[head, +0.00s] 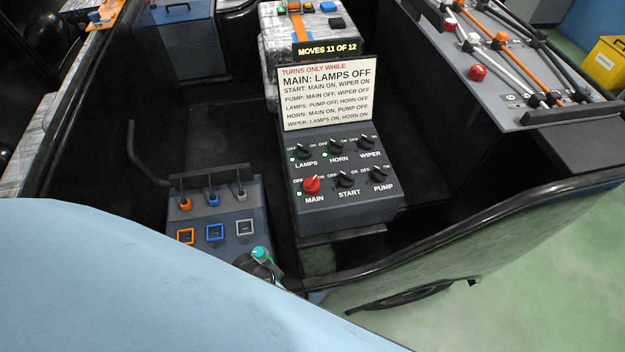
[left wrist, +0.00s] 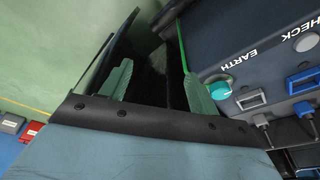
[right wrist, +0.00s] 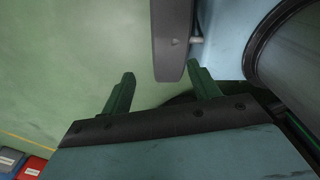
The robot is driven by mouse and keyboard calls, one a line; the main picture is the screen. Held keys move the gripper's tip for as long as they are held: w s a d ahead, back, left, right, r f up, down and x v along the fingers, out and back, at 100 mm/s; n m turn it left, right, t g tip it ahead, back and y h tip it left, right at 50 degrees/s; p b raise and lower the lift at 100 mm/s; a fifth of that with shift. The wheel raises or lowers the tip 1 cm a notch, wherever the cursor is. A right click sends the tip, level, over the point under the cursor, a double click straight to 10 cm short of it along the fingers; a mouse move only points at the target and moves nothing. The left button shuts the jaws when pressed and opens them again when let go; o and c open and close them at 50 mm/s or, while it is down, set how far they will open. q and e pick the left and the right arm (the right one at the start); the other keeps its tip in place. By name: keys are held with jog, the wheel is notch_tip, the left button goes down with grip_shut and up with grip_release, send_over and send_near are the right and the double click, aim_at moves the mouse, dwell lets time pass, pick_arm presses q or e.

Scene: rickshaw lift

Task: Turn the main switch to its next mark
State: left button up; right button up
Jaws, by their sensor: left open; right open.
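The main switch (head: 312,185) is a red knob at the lower left of the switch panel (head: 345,215) in the head view. Its pointer seems to lean up and right, towards ON, and a small green light shows beside it. The dark lamps (head: 303,151), horn (head: 336,147), wiper (head: 367,142), start (head: 345,179) and pump (head: 376,174) knobs share the panel; lamps and horn also have green lights. My left gripper (left wrist: 158,78) is open and empty near a teal earth knob (left wrist: 221,90). My right gripper (right wrist: 160,75) is open and empty over green floor. Neither gripper shows at the panel.
A sign (head: 327,95) reads "Turns only while main: lamps off" plus other rules. A display (head: 327,48) reads "Moves 11 of 12". A plug box (head: 214,215) stands left of the panel. A black rim (head: 440,240) runs along the front right.

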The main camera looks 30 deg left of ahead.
pick_arm(q)
jog(key=w+d+r+m+b, duration=0.1)
jog(key=w+r, duration=0.1)
jog(key=r, duration=0.6)
jog(key=w+d+r+m, duration=0.1)
jog(key=w+d+r, duration=0.1)
jog(key=r, duration=0.6)
jog(key=w+d+r+m+h, duration=0.2)
jog(key=w+d+m, duration=0.3)
jog(key=w+m, duration=0.45)
jog(key=m+g+y, duration=0.3)
jog(key=m, duration=1.7)
send_near(312, 180)
notch_tip(312, 180, down, 9)
jog(key=b, duration=0.2)
jog(key=shift+s+a+r+b, duration=0.15)
jog(key=shift+b, duration=0.2)
jog(key=shift+f, duration=0.5)
pick_arm(e)
jog(key=w+f, duration=0.1)
jog(key=w+d+f, duration=0.1)
jog(key=f, duration=0.2)
jog(key=shift+w+d, duration=0.35)
jog(key=shift+w, duration=0.05)
